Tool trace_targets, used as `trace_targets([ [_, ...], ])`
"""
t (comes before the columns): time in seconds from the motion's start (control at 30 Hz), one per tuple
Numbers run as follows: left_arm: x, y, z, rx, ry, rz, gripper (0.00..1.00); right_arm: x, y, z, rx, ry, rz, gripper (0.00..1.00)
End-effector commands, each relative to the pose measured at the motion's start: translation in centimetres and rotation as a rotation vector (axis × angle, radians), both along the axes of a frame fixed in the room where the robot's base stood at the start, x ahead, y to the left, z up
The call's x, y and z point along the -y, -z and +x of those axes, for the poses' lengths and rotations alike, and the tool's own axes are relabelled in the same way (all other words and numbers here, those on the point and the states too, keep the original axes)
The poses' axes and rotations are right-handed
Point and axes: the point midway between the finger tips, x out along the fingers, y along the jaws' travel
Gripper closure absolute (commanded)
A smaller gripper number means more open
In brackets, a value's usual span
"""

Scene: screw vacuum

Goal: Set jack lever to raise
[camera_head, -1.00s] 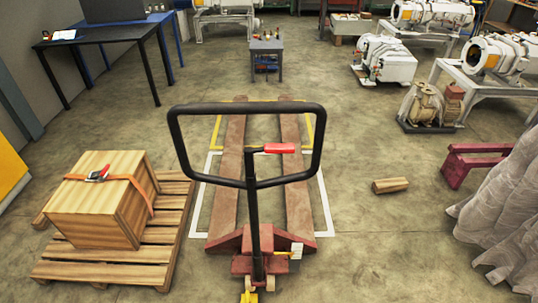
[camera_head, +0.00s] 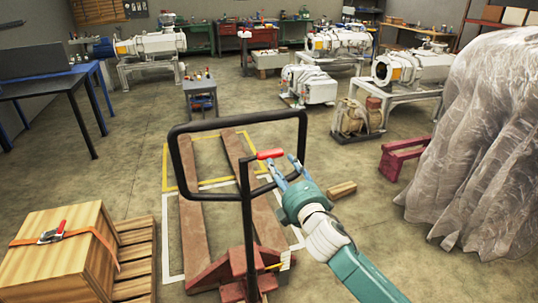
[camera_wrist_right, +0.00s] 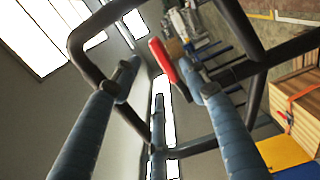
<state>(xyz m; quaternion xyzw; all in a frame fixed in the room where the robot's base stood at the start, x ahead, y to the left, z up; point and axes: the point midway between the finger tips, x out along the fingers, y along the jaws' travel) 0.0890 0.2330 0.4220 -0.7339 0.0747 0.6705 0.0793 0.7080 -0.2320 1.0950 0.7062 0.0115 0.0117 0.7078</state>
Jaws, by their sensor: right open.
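The red jack lever (camera_head: 270,154) sits inside the black handle loop (camera_head: 180,165) of the red pallet jack (camera_head: 240,268), at the top of its shaft. My right gripper (camera_head: 281,164) reaches in from the right with its fingers apart. Its fingertips are close to the lever's right end. In the right wrist view the red lever (camera_wrist_right: 161,61) shows between the two open fingers (camera_wrist_right: 158,72), nearer the right finger. I cannot tell whether a finger touches it. My left gripper is not in view.
A wooden crate (camera_head: 55,260) with an orange strap stands on a pallet (camera_head: 136,262) at the left. A wooden block (camera_head: 342,190) lies on the floor beyond my right arm. A plastic-draped object (camera_head: 480,150) stands at the right. Floor behind the jack is clear.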

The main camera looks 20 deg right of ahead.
Motion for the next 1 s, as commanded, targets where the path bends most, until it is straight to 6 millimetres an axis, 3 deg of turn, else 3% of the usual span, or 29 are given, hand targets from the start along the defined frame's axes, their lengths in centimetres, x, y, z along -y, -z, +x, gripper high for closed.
trace_targets([
  [0.17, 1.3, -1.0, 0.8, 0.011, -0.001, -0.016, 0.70, -0.2, -0.4, 3.5, 0.001, 0.000, 0.003, 0.56],
  [0.5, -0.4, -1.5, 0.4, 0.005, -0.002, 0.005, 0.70, -0.3, -0.1, 8.2, 0.000, 0.000, 0.004, 0.56],
  [0.9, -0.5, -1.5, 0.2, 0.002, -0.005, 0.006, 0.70, -0.4, 0.0, 9.0, 0.000, -0.002, 0.004, 0.56],
  [0.93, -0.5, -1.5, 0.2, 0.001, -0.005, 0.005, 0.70, -0.4, 0.0, 9.0, 0.000, -0.002, 0.004, 0.58],
  [1.0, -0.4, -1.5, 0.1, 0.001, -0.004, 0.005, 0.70, -0.4, 0.0, 8.9, 0.000, -0.002, 0.004, 0.72],
])
